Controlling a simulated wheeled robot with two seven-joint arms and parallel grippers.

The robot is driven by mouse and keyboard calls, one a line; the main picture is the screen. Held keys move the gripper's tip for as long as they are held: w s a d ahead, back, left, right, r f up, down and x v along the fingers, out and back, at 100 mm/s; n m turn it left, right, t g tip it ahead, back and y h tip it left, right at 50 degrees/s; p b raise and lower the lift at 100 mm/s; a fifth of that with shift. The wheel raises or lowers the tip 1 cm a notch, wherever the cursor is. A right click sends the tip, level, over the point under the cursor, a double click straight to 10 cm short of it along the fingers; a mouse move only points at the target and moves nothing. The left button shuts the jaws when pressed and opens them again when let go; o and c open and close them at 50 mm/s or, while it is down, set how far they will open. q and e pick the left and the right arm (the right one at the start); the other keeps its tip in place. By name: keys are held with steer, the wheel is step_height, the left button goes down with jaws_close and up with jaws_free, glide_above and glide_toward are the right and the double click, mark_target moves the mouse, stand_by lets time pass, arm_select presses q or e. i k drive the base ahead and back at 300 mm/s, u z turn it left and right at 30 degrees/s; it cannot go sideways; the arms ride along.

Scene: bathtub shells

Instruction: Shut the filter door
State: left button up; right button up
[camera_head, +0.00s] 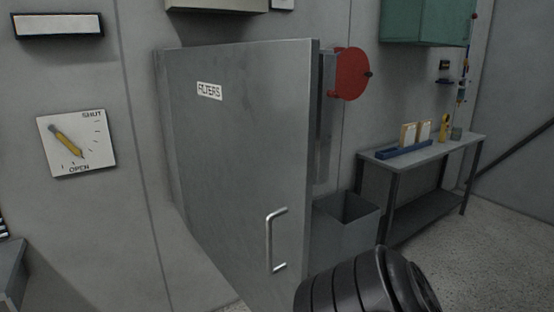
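The filter door (235,140) is a grey metal panel with a white "FILTERS" label (209,91). It stands swung out from the wall at an angle, with its hinge side at the left. A metal bar handle (272,240) is low on its face, near the free right edge. A black ribbed rounded form at the bottom right, which looks like part of my own arm, is close to the door's lower free edge. I cannot tell whether it touches the door. Neither gripper's fingers are in view. The opening behind the door is hidden by the panel.
A dial plate (76,143) marked SHUT and OPEN is on the wall at left; its yellow pointer is near OPEN. A grey open bin (347,222) stands behind the door's free edge. A red wheel (350,74) and a side table (430,150) with small items are beyond.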

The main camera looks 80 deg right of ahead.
mark_target(244, 114)
steer(key=z, duration=2.05)
steer(key=i, duration=0.5)
steer(key=k, duration=0.7)
steer(key=u, duration=0.15)
